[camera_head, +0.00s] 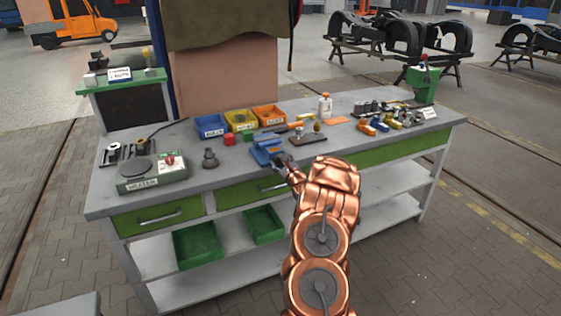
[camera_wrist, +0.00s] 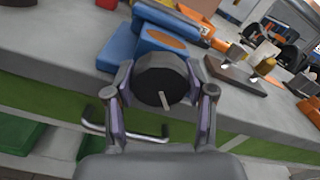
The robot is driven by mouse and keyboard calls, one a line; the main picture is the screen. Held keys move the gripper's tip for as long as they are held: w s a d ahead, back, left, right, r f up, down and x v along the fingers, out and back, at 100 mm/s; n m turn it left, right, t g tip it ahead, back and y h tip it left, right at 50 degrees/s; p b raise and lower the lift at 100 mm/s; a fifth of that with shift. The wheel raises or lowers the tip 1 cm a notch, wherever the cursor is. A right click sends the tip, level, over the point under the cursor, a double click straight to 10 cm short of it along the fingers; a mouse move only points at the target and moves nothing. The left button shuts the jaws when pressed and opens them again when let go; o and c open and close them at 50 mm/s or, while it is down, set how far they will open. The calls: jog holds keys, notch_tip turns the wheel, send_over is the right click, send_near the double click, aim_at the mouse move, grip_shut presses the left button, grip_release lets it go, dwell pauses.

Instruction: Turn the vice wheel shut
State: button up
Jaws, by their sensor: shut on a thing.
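The blue vice (camera_head: 265,152) stands at the front edge of the grey workbench, and its blue body (camera_wrist: 150,42) also shows in the wrist view. The vice wheel (camera_wrist: 161,82) is a dark round disc with a small pale handle, at the front of the vice. My gripper (camera_wrist: 161,72) has one finger on each side of the wheel and is shut on it. In the head view my gripper (camera_head: 282,164) reaches the front of the vice from below right, and the wheel is mostly hidden there. The gap between the vice jaws is hard to make out.
Behind the vice stand blue (camera_head: 211,127), yellow (camera_head: 240,121) and orange (camera_head: 269,116) bins. A wooden board with small parts (camera_head: 308,138) is to the right. A heater (camera_head: 152,174) sits on the left. A drawer handle (camera_wrist: 125,133) juts out below the bench edge.

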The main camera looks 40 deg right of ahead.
jog(key=shift+f, duration=0.15)
dwell(0.3)
jog(key=o, duration=1.2)
jog(key=shift+c, duration=0.2)
jog(key=shift+s+d, duration=0.1)
jog(key=v, duration=1.2)
